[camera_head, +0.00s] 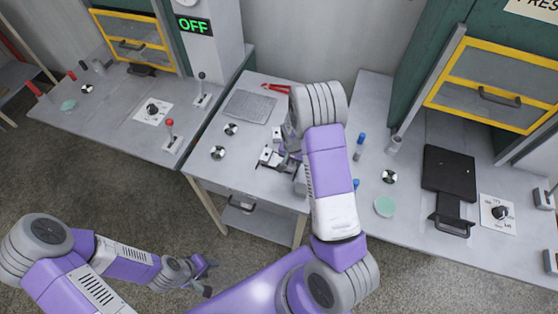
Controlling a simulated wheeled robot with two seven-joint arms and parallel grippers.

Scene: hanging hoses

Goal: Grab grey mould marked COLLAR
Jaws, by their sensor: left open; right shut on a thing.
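My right gripper (272,154) is low over the middle table, beneath its own arm. It is shut on a small grey piece, mostly hidden by the fingers and arm. The piece looks like the grey mould, but no COLLAR marking can be read. My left gripper (203,276) is open and empty, low in front of the tables and over the floor.
The middle table (212,178) holds a grey mat (250,107), red-handled pliers (277,87) and round silver-black discs (218,152). The right bench has blue-capped items (361,139), a green disc (385,206) and a black plate (449,172). The left bench holds levers (169,131).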

